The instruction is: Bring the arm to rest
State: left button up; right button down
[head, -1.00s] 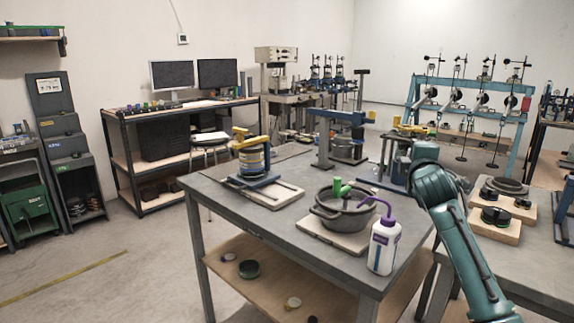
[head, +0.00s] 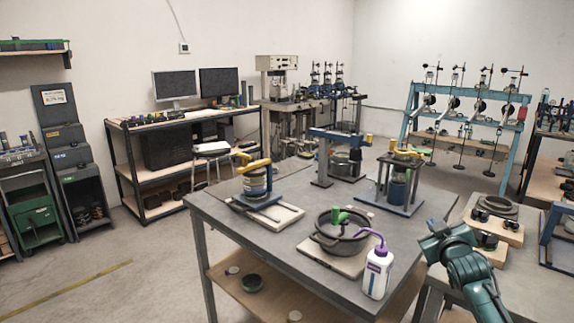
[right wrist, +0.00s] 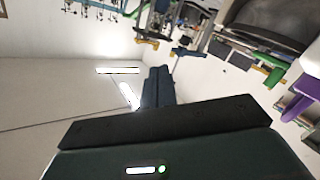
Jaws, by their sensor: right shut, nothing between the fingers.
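My right gripper (head: 432,237) shows in the head view at the end of my teal arm, which comes in from the lower right. It is beside the right edge of the workbench, to the right of a white wash bottle with a purple spout (head: 376,272), and looks apart from it. In the right wrist view the dark fingers of the gripper (right wrist: 158,82) are together with nothing between them. My left gripper is in neither view.
The grey workbench (head: 225,212) bears a grey pot with a green handle (head: 340,232), a yellow-armed device (head: 257,180), a blue clamp stand (head: 322,165) and a framed device (head: 398,185). A second table (head: 530,275) with weights stands at right. Floor at left is clear.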

jog(key=s+a+f+g+y, duration=0.1)
jog(key=s+a+f+y, duration=0.1)
jog(key=s+a+f, duration=0.55)
jog(key=s+a+f+g+y, duration=0.2)
jog(key=s+a+f, duration=0.3)
jog(key=s+f, duration=0.5)
jog(key=s+a+f+g, duration=0.1)
jog(key=s+a+f, duration=0.1)
jog(key=s, duration=0.5)
jog(key=s+a+f+m+g+y, duration=0.1)
jog(key=s+a+f, duration=0.2)
jog(key=s, duration=0.4)
jog(key=s+a+f+g+y, duration=0.1)
jog(key=s+a+f, duration=0.2)
jog(key=s, duration=0.5)
jog(key=shift+a, duration=0.8)
